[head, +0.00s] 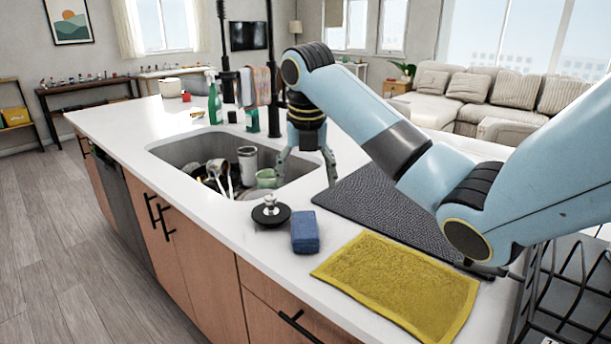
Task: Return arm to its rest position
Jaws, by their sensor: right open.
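My right arm comes in from the right of the head view, over the yellow cloth and the dark mat. Its gripper (308,178) points down above the right end of the sink. Its two fingers are spread apart and nothing is between them. A green cup (267,178) in the sink shows just left of the fingers; I cannot tell how far apart they are in depth. My left gripper is not in view.
The sink (180,152) holds dark dishes, utensils and a grey tumbler (247,165). A sink stopper (270,212), a blue sponge (305,232), a yellow cloth (400,284) and a dark mat (385,215) lie on the counter. A black wire rack (570,290) stands at right.

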